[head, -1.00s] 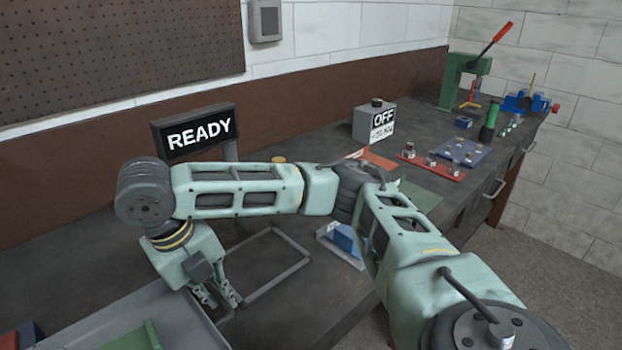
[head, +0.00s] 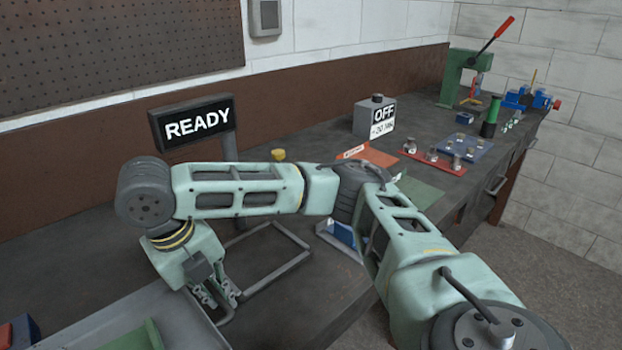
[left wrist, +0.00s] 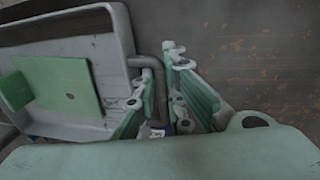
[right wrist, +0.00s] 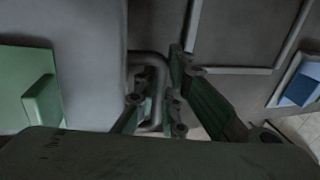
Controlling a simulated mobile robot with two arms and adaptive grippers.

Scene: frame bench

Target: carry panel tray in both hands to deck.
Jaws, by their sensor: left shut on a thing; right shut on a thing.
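The grey panel tray (head: 185,318) is at the lower left of the head view, partly cut off by the picture's edge. A green panel (head: 135,338) lies in it. My right gripper (head: 220,300) is at the tray's right side. In the right wrist view its fingers (right wrist: 155,105) are shut on the tray's dark bent handle (right wrist: 150,62). In the left wrist view my left gripper (left wrist: 155,105) is shut on another bent handle (left wrist: 150,66) of the tray (left wrist: 120,50). The left gripper is out of the head view. I cannot make out which surface is the deck.
A grey rectangular frame (head: 290,262) lies on the dark bench beside my right gripper.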

